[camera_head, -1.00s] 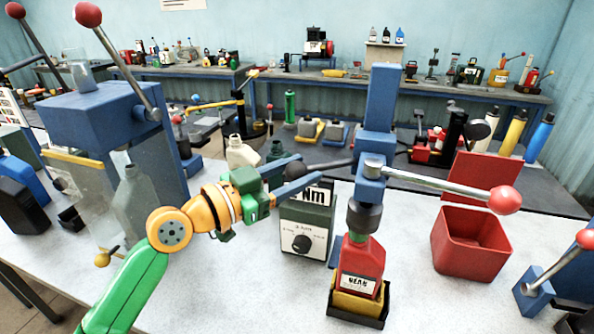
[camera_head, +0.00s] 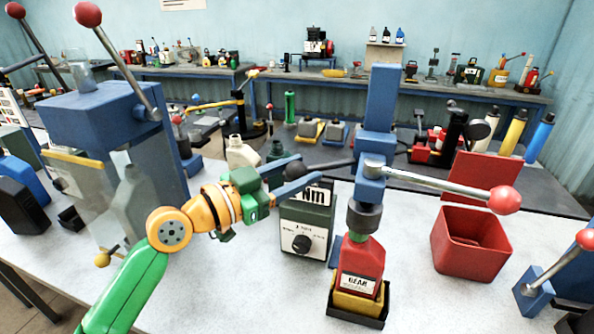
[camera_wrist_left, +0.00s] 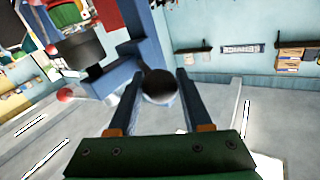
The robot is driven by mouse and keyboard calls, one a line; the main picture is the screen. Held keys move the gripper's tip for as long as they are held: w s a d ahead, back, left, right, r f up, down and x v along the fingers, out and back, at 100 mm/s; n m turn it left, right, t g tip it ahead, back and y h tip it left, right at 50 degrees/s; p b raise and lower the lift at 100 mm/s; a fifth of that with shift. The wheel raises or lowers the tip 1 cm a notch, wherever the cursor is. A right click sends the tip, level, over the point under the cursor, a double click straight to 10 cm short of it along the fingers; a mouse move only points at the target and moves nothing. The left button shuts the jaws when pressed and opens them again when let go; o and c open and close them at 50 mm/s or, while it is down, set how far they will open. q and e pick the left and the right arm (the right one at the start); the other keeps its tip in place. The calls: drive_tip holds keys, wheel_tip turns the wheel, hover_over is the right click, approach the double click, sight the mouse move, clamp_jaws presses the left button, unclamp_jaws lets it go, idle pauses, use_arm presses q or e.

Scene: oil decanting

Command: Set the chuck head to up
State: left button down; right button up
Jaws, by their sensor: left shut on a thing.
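The dark grey chuck head (camera_head: 363,216) hangs on the blue capping stand (camera_head: 380,110), right at the neck of a red bottle (camera_head: 362,258); whether it touches the cap I cannot tell. It also shows in the left wrist view (camera_wrist_left: 80,48). A dark lever with a black ball knob (camera_head: 295,171) sticks out left from the stand. My left gripper (camera_head: 288,168) is shut on this knob, which sits between its fingers in the left wrist view (camera_wrist_left: 159,87). A longer steel lever with a red knob (camera_head: 505,200) points right. My right gripper is not in view.
The bottle stands in a yellow and black holder (camera_head: 357,303). A green torque box with a dial (camera_head: 305,228) is just left of it. An open red bin (camera_head: 470,243) stands to the right. A blue press (camera_head: 100,110) with a clear shield is at left.

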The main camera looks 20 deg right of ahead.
use_arm(q)
drive_tip(key=shift+r, duration=0.1)
wheel_tip(320, 180, up, 9)
drive_tip(key=p, duration=0.5)
drive_tip(key=shift+r, duration=0.1)
drive_tip(key=shift+c, duration=1.8)
unclamp_jaws()
drive_tip(key=shift+a, duration=0.1)
